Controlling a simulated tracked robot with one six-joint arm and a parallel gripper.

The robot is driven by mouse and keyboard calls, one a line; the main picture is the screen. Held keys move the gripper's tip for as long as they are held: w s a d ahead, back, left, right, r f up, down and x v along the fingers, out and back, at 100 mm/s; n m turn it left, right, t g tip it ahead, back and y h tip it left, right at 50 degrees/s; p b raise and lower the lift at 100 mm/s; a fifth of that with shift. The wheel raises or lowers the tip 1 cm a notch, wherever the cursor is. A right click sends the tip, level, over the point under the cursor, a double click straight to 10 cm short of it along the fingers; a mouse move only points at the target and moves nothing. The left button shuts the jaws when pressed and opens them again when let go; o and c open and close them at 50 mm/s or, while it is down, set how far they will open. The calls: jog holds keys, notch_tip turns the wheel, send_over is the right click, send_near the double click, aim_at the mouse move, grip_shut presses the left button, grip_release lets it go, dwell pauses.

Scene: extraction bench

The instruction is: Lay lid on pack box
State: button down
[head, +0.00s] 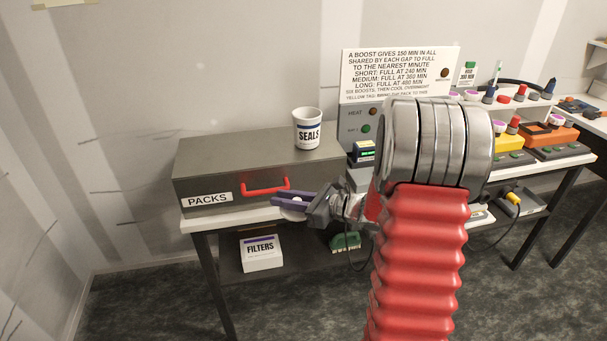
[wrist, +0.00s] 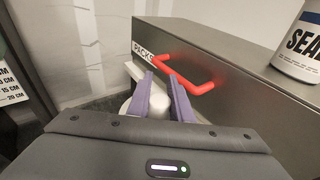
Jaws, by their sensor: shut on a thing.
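The grey pack box (head: 225,190), marked PACKS, stands on the bench at the left and looks covered on top. I cannot make out a seam between box and lid. Its red handle (head: 265,187) is on the front face and also shows in the wrist view (wrist: 193,88). My gripper (head: 290,202) is low in front of the box, just below and right of the handle. Its purple fingers (wrist: 161,76) are shut on a white rounded thing (wrist: 127,104), mostly hidden by them. The fingertips are close to the handle; I cannot tell if they touch it.
A white SEALS cup (head: 308,130) stands on the box top. A FILTERS box (head: 261,252) and a green brush (head: 345,242) are below the bench. A charger with a sign (head: 398,75) stands right of the box. Yellow and orange units (head: 551,135) are farther right.

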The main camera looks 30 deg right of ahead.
jog(key=s+a+f+n+g+y, duration=0.3)
jog(key=a+f+n, duration=0.1)
jog(key=a+f, duration=1)
jog(key=shift+a+f+g+y, duration=0.3)
jog(key=shift+g+y, duration=0.1)
jog(key=shift+d, duration=0.1)
